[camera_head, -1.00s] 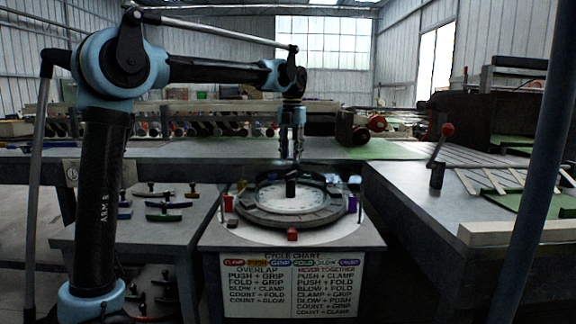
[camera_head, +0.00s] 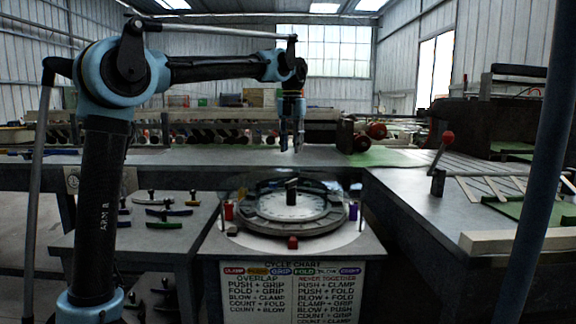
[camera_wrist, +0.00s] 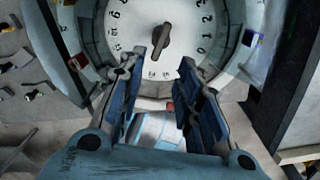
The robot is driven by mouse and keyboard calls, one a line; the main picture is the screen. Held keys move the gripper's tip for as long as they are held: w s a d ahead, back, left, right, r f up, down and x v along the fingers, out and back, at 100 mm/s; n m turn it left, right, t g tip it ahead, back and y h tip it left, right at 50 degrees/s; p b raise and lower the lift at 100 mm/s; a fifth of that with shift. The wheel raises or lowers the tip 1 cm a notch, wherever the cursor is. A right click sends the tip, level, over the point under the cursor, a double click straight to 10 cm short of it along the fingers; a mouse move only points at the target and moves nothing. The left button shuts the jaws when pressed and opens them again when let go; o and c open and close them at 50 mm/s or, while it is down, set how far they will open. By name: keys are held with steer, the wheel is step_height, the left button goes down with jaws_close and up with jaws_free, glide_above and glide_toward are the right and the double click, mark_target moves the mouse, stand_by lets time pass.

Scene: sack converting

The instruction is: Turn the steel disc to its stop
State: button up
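The steel disc (camera_head: 270,211) is pale with black numerals and sits inside a dark ring (camera_head: 262,224) on a stand. A dark upright knob (camera_head: 291,191) stands at its middle. In the wrist view the disc (camera_wrist: 135,22) fills the top, with the knob (camera_wrist: 160,40) as a dark bar, slightly tilted. My gripper (camera_head: 291,150) hangs above the disc, clear of the knob. In the wrist view my gripper (camera_wrist: 160,72) has its two fingers wide apart with nothing between them. Any stop is not clearly seen.
A red block (camera_head: 293,242) sits at the ring's front, a red one (camera_head: 229,211) at left and a purple one (camera_head: 352,211) at right. A cycle chart (camera_head: 292,290) hangs on the stand's front. Clamps (camera_head: 166,213) lie on the left table. A red-knobbed lever (camera_head: 447,138) stands right.

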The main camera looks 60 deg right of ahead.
mark_target(290, 181)
steer(key=a+r+n+h, duration=0.2)
steer(key=a+n, duration=0.1)
steer(key=n, duration=1.4)
steer(key=a+r+n+h, duration=0.2)
steer(key=a+n, duration=0.2)
steer(key=n, duration=1.3)
steer(key=x, duration=1.7)
steer(key=shift+d+f, duration=0.15)
steer(key=shift+d, duration=0.15)
jaws_close()
